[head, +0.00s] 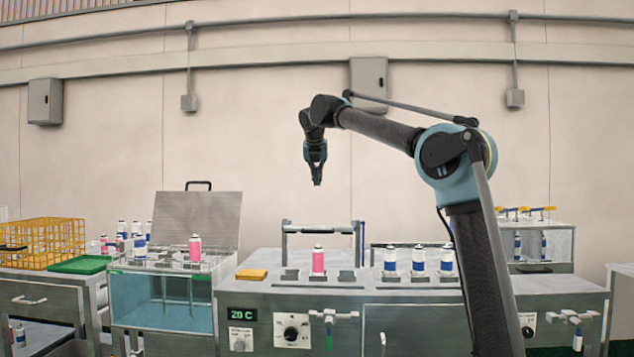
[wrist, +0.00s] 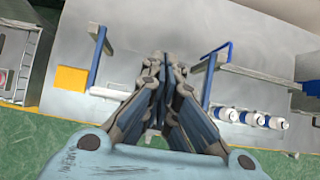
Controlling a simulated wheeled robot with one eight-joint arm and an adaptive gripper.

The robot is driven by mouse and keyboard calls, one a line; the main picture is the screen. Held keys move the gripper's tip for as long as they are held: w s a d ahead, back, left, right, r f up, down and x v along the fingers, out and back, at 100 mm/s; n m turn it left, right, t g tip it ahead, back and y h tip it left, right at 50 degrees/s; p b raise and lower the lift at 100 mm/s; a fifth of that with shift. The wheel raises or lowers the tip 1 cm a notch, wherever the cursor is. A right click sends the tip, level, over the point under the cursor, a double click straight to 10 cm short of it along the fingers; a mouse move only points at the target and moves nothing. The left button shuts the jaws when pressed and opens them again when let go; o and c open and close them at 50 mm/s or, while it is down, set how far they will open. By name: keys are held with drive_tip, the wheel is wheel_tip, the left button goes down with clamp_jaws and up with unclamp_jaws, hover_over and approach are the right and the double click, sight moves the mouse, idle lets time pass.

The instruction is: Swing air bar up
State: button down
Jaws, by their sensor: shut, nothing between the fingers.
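The air bar (head: 318,230) appears to be the grey horizontal bar between two uprights on the steel bench, in the head view. It stands behind a pink can (head: 318,262). My gripper (head: 317,183) is shut and empty, pointing down in the air above the bar and apart from it. In the wrist view my shut fingers (wrist: 165,72) cover the middle of the picture. They hide the pink can and much of the bar. The blue-edged frame parts show on either side, one at the left (wrist: 97,55).
A yellow block (head: 252,274) lies left of the can. Several white-and-blue cans (head: 418,262) stand to the right. A water bath (head: 165,297) with an open lid (head: 197,217) is at the left, with a yellow crate (head: 45,242) beyond. The air around my gripper is clear.

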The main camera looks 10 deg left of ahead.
drive_tip(key=shift+f, duration=0.1)
drive_tip(key=s+d+r, duration=0.1)
drive_tip(key=s, duration=0.8)
drive_tip(key=shift+d+r, duration=0.2)
drive_tip(key=shift+d, duration=0.1)
idle(0.5)
drive_tip(key=s+d+f, duration=0.1)
drive_tip(key=s+f, duration=0.3)
drive_tip(key=f, duration=0.5)
drive_tip(key=s+d+f, duration=0.1)
drive_tip(key=s+f, duration=0.3)
drive_tip(key=f, duration=0.4)
drive_tip(key=shift+s+f+t, duration=0.3)
drive_tip(key=shift+s+f, duration=0.1)
